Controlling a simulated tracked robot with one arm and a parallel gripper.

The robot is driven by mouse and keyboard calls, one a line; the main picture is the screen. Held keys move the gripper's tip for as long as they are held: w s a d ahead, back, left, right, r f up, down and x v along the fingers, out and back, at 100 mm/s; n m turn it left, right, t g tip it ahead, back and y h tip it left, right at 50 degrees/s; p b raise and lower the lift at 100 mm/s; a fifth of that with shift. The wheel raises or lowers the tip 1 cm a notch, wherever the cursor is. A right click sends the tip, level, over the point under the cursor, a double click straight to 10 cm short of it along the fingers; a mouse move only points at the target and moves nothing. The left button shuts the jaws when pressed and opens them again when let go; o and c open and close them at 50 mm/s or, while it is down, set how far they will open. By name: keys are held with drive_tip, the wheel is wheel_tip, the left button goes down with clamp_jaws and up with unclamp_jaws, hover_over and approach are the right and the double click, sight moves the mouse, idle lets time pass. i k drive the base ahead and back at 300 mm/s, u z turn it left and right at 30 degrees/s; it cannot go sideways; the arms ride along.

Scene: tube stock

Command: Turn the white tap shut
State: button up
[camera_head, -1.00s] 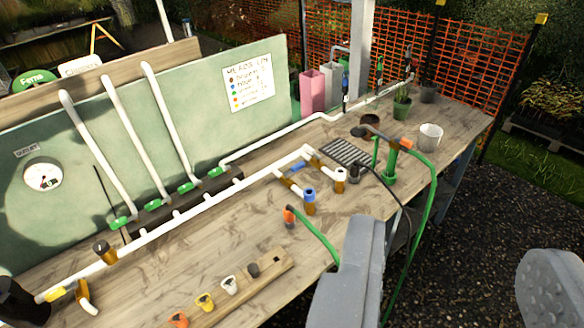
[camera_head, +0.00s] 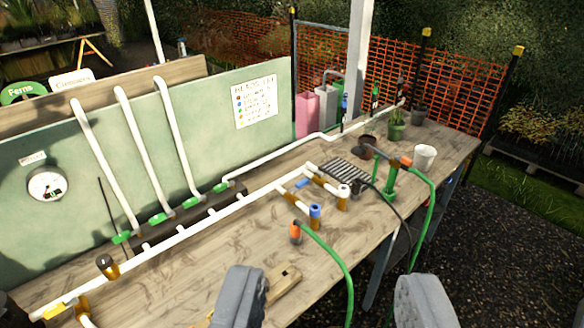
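A white-topped fitting with a brass body (camera_head: 343,194), which looks like the white tap, stands at the end of a short white branch pipe near the middle of the bench. Its handle position is too small to tell. A similar blue-topped fitting (camera_head: 315,214) stands just in front of it, to the left. My gripper (camera_head: 334,280) shows as two grey fingers at the bottom of the picture. The fingers are wide apart with nothing between them. They are nearer the camera than the white-topped fitting and do not touch it.
A green hose with an orange end (camera_head: 296,232) rises near the blue-topped fitting. A green stand (camera_head: 390,182), black grate (camera_head: 348,171) and white cup (camera_head: 425,157) lie beyond. A wooden block (camera_head: 285,283) is partly behind the left finger.

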sight(309, 165)
drive_tip(key=u, duration=0.05)
drive_tip(key=i, duration=1)
drive_tip(key=u, duration=1.6)
drive_tip(key=k, duration=0.8)
drive_tip(key=z, duration=1.3)
drive_tip(key=i, duration=0.25)
drive_tip(key=z, duration=0.1)
